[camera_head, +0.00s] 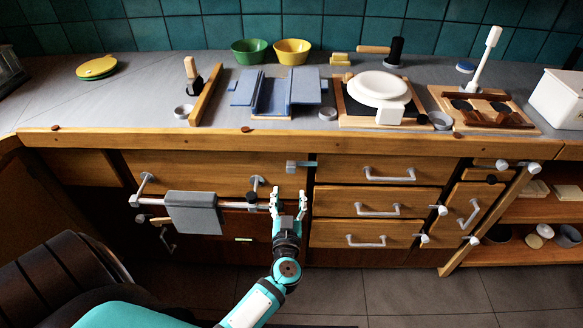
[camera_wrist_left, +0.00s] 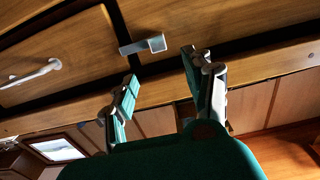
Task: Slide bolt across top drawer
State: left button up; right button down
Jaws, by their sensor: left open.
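A small grey bolt (camera_head: 300,164) sits on the cabinet front just under the counter edge, near the post between the wide left top drawer (camera_head: 222,170) and the narrower right top drawer (camera_head: 338,170). It also shows in the left wrist view (camera_wrist_left: 140,46) as a grey bar with a blocky knob at its right end. My left gripper (camera_head: 289,198) is open and empty. It points up at the cabinet front, below the bolt and apart from it. In the left wrist view, its fingers (camera_wrist_left: 160,72) stand spread below the bolt. My right gripper is not in view.
A rail (camera_head: 155,201) with a grey towel (camera_head: 193,213) crosses the left cabinet front beside my gripper. Drawer handles (camera_head: 389,174) stick out on the right. The counter's wooden edge (camera_head: 270,140) overhangs above. Open shelves stand at the far right.

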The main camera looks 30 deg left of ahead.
aim_at(291, 168)
pick_arm(q)
jog(key=b+x, duration=0.1)
jog(key=x, duration=0.9)
jog(key=shift+w+f, duration=0.1)
jog(key=shift+w, duration=0.1)
jog(key=shift+w+a, duration=0.35)
jog(key=shift+w, duration=0.2)
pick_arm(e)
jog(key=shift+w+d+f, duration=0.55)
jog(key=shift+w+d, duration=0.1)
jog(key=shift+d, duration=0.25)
pick_arm(q)
jog(key=shift+c, duration=0.3)
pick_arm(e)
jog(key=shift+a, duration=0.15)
pick_arm(q)
jog(key=c, duration=0.7)
grip_shut()
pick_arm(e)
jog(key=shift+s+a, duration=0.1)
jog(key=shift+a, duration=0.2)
